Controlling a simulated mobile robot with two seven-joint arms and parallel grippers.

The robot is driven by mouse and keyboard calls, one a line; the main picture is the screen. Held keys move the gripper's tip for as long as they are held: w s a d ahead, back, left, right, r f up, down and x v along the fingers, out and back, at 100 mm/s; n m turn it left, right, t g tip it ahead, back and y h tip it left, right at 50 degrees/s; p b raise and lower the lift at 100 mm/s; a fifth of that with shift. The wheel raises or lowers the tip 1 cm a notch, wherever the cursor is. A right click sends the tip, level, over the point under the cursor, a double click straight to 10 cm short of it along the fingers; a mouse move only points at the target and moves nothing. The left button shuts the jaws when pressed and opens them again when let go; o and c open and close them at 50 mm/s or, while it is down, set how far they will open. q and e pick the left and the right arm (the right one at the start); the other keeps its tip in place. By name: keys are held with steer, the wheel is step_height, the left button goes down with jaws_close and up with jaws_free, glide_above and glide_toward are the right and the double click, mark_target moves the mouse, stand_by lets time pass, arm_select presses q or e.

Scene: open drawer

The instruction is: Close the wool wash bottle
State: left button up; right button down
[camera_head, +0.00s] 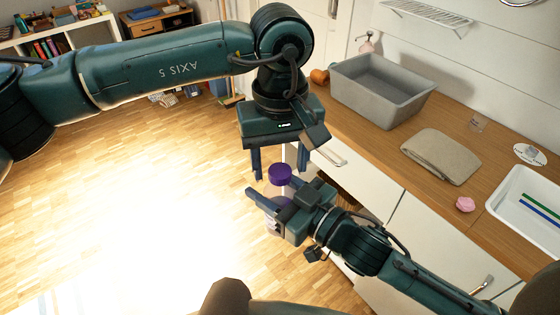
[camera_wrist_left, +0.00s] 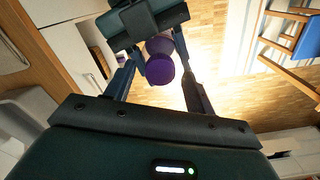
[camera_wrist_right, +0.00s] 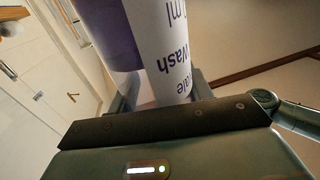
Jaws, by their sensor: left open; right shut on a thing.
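The wool wash bottle (camera_wrist_right: 170,40) is white and purple with printed lettering. My right gripper (camera_head: 272,193) is shut around it, and its fingers flank the bottle in the right wrist view. In the head view the right gripper and arm hide most of the bottle. A round purple cap (camera_head: 280,174) shows at the bottle's top; it also shows in the left wrist view (camera_wrist_left: 160,70). I cannot tell how firmly it sits. My left gripper (camera_head: 280,168) points down from above, open, with one finger on each side of the cap and gaps visible between.
A wooden counter (camera_head: 400,190) runs along the right, with a grey bin (camera_head: 383,88), a folded cloth (camera_head: 441,156), a pink item (camera_head: 465,204) and a white tray (camera_head: 530,205). An open drawer lies partly hidden beside my grippers.

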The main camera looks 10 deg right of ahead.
arm_select(q)
step_height(320, 180, up, 4)
steer(key=shift+f, duration=0.15)
steer(key=shift+c, duration=1.2)
steer(key=n, duration=0.4)
steer(key=shift+r+n, duration=0.3)
steer(key=shift+r, duration=0.05)
steer(key=n, duration=0.3)
steer(key=r+n, duration=0.1)
steer(key=n, duration=0.5)
steer(key=r+n, duration=0.1)
steer(key=n, duration=0.2)
steer(key=shift+n, duration=0.4)
steer(key=n, duration=0.5)
steer(key=shift+r, duration=0.4)
steer(key=shift+f, duration=4.05)
